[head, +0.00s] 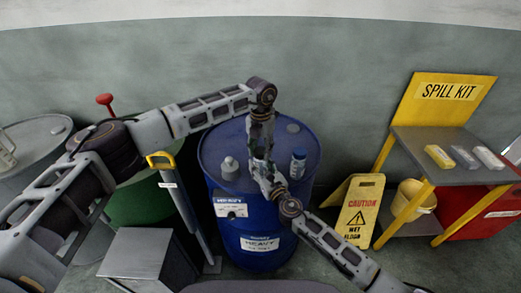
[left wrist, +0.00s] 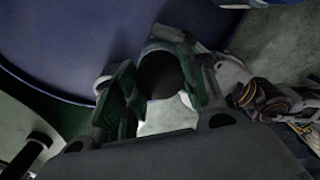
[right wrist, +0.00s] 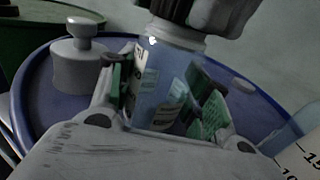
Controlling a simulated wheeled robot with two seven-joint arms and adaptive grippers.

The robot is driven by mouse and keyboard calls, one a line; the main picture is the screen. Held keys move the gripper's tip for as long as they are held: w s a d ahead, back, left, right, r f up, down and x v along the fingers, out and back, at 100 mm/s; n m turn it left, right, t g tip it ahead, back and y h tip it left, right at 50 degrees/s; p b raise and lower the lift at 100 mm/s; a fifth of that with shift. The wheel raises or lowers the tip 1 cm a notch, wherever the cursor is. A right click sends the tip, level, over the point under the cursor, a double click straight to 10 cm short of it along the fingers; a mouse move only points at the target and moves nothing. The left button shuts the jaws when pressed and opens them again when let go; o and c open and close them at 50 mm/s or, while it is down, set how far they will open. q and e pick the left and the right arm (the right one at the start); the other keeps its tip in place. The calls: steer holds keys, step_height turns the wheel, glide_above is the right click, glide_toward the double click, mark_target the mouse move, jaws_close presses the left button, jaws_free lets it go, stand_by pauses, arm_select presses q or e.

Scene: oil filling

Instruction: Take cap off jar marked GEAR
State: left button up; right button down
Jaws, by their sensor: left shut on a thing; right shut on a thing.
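A clear bluish jar (right wrist: 160,85) with a white label stands upright between the fingers of my right gripper (right wrist: 165,105), which is shut on it. The label's words are too small to read. My left gripper (left wrist: 160,90) is shut on a dark round cap (left wrist: 160,73). In the right wrist view the left fingers sit directly over the jar's pale neck. I cannot tell whether cap and neck touch. In the head view both grippers meet over the blue drum (head: 255,215) and mostly hide the jar.
A grey knobbed piece (head: 230,168) stands left on the drum top, and another bottle (head: 298,163) stands right. A green drum (head: 138,205) is at left. A yellow wet-floor sign (head: 354,208) and a spill kit stand (head: 447,103) are at right.

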arm_select(q)
steer(key=n, duration=0.4)
steer(key=shift+n, duration=0.4)
steer(key=n, duration=0.4)
steer(key=shift+n, duration=0.4)
steer(key=n, duration=0.4)
steer(key=shift+r+n, duration=0.1)
steer(key=shift+n, duration=0.2)
steer(key=n, duration=0.4)
steer(key=shift+n, duration=0.4)
steer(key=o, duration=1.1)
steer(key=shift+r, duration=2.25)
